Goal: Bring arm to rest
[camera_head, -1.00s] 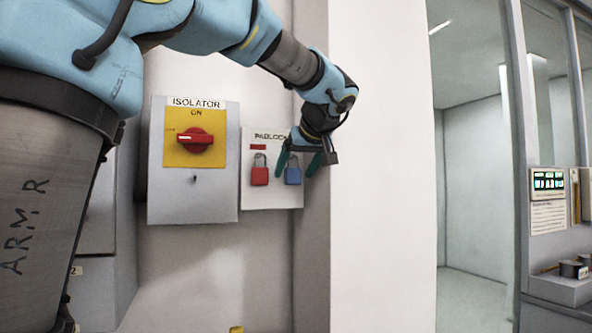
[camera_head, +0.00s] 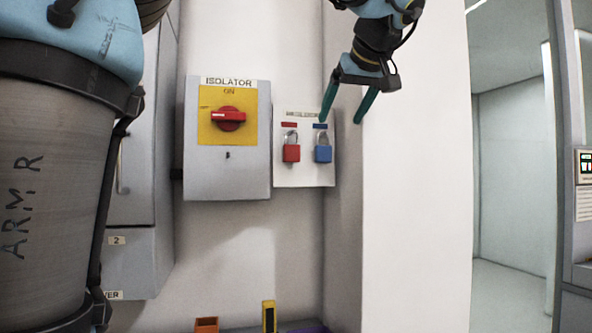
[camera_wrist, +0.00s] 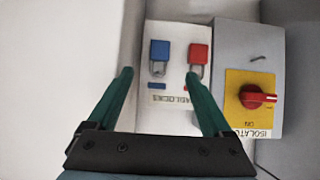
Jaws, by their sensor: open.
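My gripper (camera_head: 346,107) is open and empty, its two green fingers pointing down. In the head view it is above and to the right of the padlock board (camera_head: 306,178). A red padlock (camera_head: 291,153) and a blue padlock (camera_head: 323,153) hang on that board. In the wrist view my gripper (camera_wrist: 159,88) faces the board, with the blue padlock (camera_wrist: 160,50) seen between the fingers and the red padlock (camera_wrist: 198,54) near the right fingertip. No contact between fingers and padlocks can be made out.
The grey isolator box (camera_head: 228,178) with a red rotary handle (camera_head: 229,118) on a yellow plate is left of the board. A white wall edge (camera_head: 415,200) stands to the right. A grey cabinet (camera_head: 135,180) is at left. Orange (camera_head: 207,325) and yellow (camera_head: 269,316) items sit below.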

